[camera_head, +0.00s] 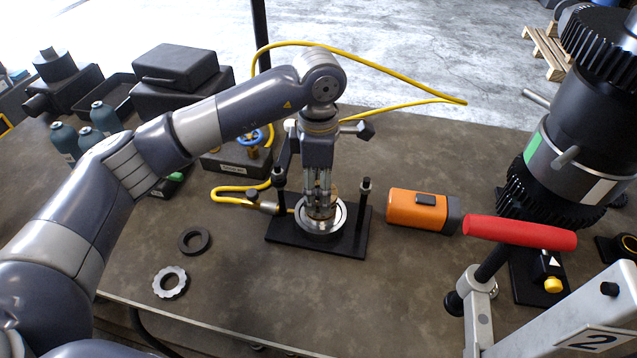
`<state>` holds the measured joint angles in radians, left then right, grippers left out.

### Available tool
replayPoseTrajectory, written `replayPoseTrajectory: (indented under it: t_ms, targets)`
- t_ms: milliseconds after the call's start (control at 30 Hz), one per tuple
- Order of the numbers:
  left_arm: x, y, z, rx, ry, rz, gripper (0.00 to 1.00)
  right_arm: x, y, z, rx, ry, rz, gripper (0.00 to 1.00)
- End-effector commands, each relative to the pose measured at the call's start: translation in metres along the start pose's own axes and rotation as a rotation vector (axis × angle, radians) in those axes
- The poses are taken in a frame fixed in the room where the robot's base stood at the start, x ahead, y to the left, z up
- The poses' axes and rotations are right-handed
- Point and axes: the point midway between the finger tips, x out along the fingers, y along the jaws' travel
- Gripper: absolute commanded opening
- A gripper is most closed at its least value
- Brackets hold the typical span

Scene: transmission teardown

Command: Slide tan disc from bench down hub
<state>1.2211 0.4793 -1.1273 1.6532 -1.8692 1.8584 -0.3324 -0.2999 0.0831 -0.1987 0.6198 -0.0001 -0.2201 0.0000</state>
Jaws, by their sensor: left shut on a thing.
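My left gripper (319,196) points straight down over the fixture in the middle of the bench. Its fingers are shut around a tan, brassy part (321,212) at the hub, which looks like the tan disc; the fingers hide much of it. The hub's bright round metal base (322,227) shows just below, on a black base plate (284,239) with upright posts. I cannot tell how far down the hub the disc sits. My right gripper is not in view.
A dark ring (194,240) and a silver notched ring (170,283) lie on the bench (240,300) to the left. An orange-and-black device (418,210) and a red handle (520,233) stand to the right, by a large geared shaft (582,150). A yellow hose (390,109) loops behind.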

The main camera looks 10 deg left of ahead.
Motion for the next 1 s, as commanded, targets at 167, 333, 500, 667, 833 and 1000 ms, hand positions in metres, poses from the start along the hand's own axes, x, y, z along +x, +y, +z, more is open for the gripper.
replayPoseTrajectory:
  t_ms: [167, 333, 500, 667, 833, 1000]
  targets:
    - [0.005, 0.0, 0.0, 0.0, -0.001, 0.001, 0.26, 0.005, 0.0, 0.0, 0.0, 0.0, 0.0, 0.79]
    - [0.005, 0.0, 0.0, 0.0, -0.001, 0.001, 0.26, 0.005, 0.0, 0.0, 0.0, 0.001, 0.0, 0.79]
    - [0.005, 0.0, 0.0, 0.0, 0.0, 0.001, 0.76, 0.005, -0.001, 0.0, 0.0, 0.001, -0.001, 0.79]
    - [0.005, 0.0, 0.0, 0.0, 0.0, 0.001, 0.79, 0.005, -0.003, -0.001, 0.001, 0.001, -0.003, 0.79]
    - [0.005, 0.0, 0.0, 0.0, 0.001, 0.0, 0.79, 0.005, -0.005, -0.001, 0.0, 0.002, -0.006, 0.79]
    - [-0.005, 0.001, 0.0, 0.0, 0.0, 0.003, 0.79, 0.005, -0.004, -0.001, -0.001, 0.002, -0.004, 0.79]
